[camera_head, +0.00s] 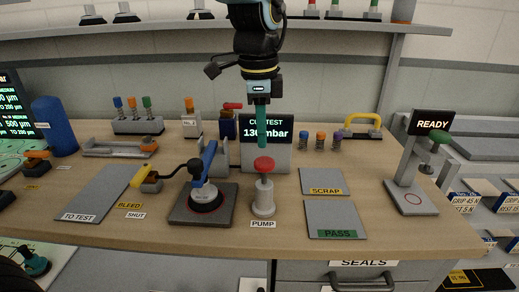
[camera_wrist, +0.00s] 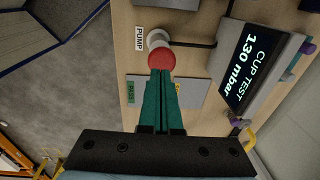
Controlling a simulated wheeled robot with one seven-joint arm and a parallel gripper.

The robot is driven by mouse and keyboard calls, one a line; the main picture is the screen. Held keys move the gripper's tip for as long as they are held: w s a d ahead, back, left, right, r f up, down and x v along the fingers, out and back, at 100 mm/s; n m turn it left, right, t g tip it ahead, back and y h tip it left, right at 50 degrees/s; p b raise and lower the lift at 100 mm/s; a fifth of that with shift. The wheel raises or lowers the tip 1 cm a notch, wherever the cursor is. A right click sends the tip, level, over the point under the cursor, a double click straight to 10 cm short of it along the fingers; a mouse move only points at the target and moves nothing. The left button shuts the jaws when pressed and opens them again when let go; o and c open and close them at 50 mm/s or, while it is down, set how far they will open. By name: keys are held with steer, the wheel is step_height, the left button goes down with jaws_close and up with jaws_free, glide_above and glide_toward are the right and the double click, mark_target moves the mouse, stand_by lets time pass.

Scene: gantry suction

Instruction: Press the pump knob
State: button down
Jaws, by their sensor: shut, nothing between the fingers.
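The pump has a red knob (camera_head: 264,164) on a pale grey cylindrical body (camera_head: 263,198), standing upright at the front middle of the wooden bench, behind a PUMP label. My gripper (camera_head: 262,146) points down over the knob, its teal fingers shut and empty. In the wrist view the red knob (camera_wrist: 161,59) lies just past the closed fingertips (camera_wrist: 161,73); whether they touch it I cannot tell. The knob stands up on its body. The CUP TEST display (camera_head: 266,133) behind the fingers is partly hidden and reads about 130 mbar.
A blue-levered suction cup stand (camera_head: 205,192) with a yellow-handled valve (camera_head: 144,176) is left of the pump. The SCRAP (camera_head: 322,181) and PASS (camera_head: 335,216) plates lie to the right, both bare. A READY stand (camera_head: 411,197) is at the far right.

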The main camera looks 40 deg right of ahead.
mark_target(260, 164)
step_height(260, 164, up, 7)
steer(key=shift+a+f+b, duration=0.15)
steer(key=shift+a+b, duration=0.05)
steer(key=shift+b, duration=0.2)
stand_by(1.3)
